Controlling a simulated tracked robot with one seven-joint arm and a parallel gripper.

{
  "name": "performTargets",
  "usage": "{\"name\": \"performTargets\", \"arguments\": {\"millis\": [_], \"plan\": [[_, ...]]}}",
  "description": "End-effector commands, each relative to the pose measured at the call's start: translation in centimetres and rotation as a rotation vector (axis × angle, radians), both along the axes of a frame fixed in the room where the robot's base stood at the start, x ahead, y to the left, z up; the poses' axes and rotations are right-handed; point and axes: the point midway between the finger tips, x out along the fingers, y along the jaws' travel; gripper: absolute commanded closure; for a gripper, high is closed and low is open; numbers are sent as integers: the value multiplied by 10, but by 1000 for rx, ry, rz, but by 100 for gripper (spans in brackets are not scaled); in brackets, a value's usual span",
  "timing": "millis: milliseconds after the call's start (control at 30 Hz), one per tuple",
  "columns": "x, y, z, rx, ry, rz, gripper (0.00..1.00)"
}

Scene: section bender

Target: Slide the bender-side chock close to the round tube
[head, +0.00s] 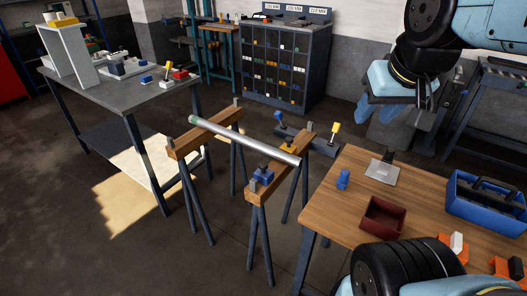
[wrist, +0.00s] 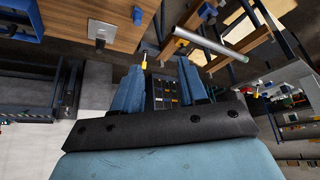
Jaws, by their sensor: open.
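A round grey tube (head: 245,140) with a green end lies across two wooden-topped trestles. On the right trestle's beam (head: 270,188), a blue chock-like block with a dark knob (head: 262,177) sits on the near side of the tube. A yellow block with a dark knob (head: 288,147) sits on its far side. I cannot tell which is the bender-side chock. My gripper (head: 387,112) is raised at upper right, apart from both blocks and the tube. In the wrist view its blue fingers (wrist: 160,80) are spread and empty, with the tube (wrist: 208,45) beyond them.
A wooden bench (head: 335,200) with a dark red bin (head: 381,217) and blue toolbox (head: 487,197) is at right. A dark machine part with a yellow-topped lever (head: 334,133) is behind the right trestle. A grey table (head: 125,92) stands at left.

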Motion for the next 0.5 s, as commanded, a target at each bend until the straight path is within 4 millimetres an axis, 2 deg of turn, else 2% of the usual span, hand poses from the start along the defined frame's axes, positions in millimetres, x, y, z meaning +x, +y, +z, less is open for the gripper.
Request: {"name": "performTargets", "arguments": {"millis": [67,267,367,500], "plan": [[0,0,0,0,0,0,57],[8,2,0,-12,14,20,39],[23,11,-1,-33,41,57,39],[54,23,-6,-75,92,136,39]]}}
